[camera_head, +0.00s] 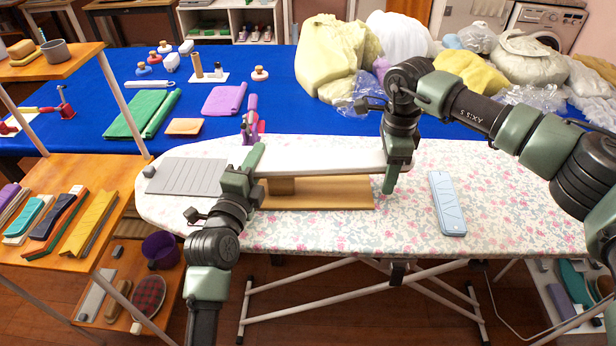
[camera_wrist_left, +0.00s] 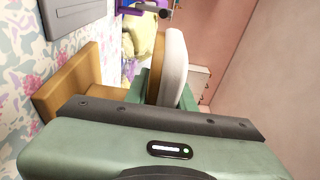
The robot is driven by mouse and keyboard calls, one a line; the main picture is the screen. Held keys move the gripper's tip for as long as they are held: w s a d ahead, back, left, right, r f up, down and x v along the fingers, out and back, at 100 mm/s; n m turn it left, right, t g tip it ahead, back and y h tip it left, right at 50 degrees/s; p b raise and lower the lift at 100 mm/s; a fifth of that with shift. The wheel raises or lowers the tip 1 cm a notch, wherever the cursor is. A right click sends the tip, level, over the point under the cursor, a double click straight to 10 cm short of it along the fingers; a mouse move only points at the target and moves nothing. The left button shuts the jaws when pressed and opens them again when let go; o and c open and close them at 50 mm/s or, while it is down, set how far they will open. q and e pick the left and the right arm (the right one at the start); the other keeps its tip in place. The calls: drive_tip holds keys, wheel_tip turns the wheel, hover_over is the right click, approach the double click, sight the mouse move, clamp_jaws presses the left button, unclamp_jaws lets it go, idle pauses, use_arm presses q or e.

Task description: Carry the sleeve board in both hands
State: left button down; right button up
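The sleeve board (camera_head: 325,162) has a long, narrow white padded top above a wooden base (camera_head: 325,197). It is level over the middle of the flowered ironing board (camera_head: 310,235); I cannot tell whether its base touches the cover. My left gripper (camera_head: 247,170) is shut on its left end. In the left wrist view, the padded top (camera_wrist_left: 174,68) runs away between the green fingers, with the wooden base (camera_wrist_left: 70,85) beside it. My right gripper (camera_head: 391,172) is at the right end and appears shut on it, with one finger hanging in front.
A grey ribbed plate (camera_head: 188,177) lies left of the sleeve board and a light-blue slab (camera_head: 447,204) lies right. A purple-red item (camera_head: 250,125) stands just behind. The blue table (camera_head: 200,65) behind holds folded cloths and bundles. Wooden shelves (camera_head: 75,185) stand at left.

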clamp_jaws()
